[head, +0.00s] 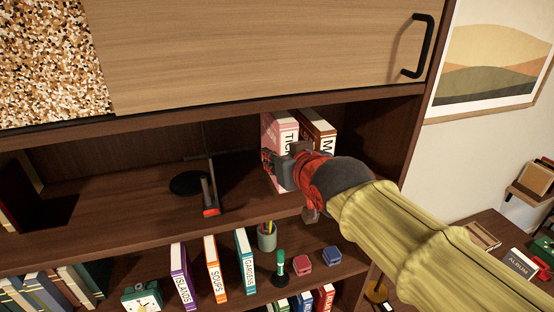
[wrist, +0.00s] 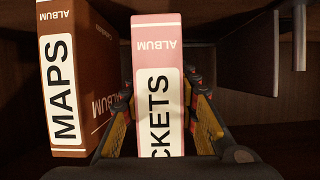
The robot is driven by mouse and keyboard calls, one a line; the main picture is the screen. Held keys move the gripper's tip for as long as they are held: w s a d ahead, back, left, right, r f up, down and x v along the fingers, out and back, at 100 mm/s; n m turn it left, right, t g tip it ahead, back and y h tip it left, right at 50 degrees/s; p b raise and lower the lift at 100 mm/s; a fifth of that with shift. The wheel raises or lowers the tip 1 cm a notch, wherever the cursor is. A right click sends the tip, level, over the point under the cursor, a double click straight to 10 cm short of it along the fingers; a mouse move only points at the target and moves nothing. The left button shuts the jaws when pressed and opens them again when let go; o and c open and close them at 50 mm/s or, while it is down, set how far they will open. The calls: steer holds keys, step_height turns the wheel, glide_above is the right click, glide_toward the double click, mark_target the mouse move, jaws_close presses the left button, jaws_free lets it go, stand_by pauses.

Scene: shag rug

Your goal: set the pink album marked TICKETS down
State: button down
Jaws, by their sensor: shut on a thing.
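The pink album marked TICKETS (wrist: 158,50) stands upright between my gripper's fingers in the wrist view, its spine facing me and its lower part hidden by the gripper. In the head view the pink album (head: 270,127) is in the upper shelf bay, partly covered by my gripper (head: 283,165). My gripper, also in the wrist view (wrist: 160,115), is shut on the album, one finger on each side.
A brown album marked MAPS (wrist: 75,80) stands close on the left in the wrist view; it also shows in the head view (head: 318,125). A dark stand (head: 208,190) is left on the same shelf (head: 120,215). Several books and small items fill the shelf below.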

steer(key=shift+w+a+r, duration=0.1)
steer(key=shift+w+a, duration=0.05)
steer(key=shift+w, duration=0.25)
steer(key=shift+w+a+r, duration=0.1)
steer(key=shift+w, duration=0.3)
steer(key=shift+f, duration=0.15)
steer(key=shift+f+p, duration=0.45)
steer(key=shift+f, duration=1.2)
steer(key=shift+f, duration=0.15)
steer(key=c, duration=1.4)
jaws_free()
steer(key=shift+f, duration=0.1)
